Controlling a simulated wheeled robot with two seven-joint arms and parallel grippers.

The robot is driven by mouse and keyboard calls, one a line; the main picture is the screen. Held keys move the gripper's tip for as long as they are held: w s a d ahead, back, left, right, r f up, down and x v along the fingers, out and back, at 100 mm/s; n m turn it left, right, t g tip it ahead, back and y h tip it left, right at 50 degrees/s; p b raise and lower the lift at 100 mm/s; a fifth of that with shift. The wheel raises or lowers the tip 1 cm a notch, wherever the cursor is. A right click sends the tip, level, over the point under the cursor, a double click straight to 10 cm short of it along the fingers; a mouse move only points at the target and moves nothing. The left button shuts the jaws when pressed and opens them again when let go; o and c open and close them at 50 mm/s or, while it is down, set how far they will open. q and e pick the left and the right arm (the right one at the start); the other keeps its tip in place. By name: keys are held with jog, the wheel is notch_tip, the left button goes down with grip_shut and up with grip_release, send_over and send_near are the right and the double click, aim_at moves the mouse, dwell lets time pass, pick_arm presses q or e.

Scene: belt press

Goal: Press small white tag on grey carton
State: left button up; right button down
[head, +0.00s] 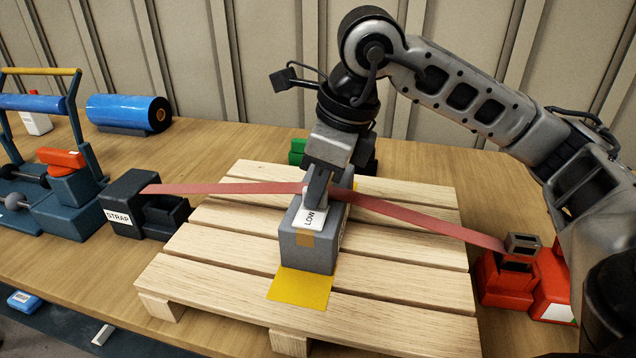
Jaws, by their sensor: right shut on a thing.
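The grey carton (309,252) stands on the wooden pallet (393,290), over a yellow sheet (301,288). My right gripper (316,200) points down over the carton and is shut, apparently on the tag's upper edge; the fingers hide that part. Whether the tag lies flat on the carton is hard to tell. A red strap (420,216) crosses at the fingers. My left gripper is not in view.
The strap runs from a dark block marked STRAP (124,218) to a red clamp block (504,281) at the right. A blue roll (128,112) and a blue-handled machine (70,203) are at the left.

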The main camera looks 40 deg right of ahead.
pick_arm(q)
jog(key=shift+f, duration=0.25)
pick_arm(e)
jog(key=shift+s+f, duration=0.1)
jog(key=shift+f, duration=0.15)
jog(key=c, duration=1.4)
grip_release()
jog(key=shift+c, duration=0.2)
jog(key=shift+r, duration=0.1)
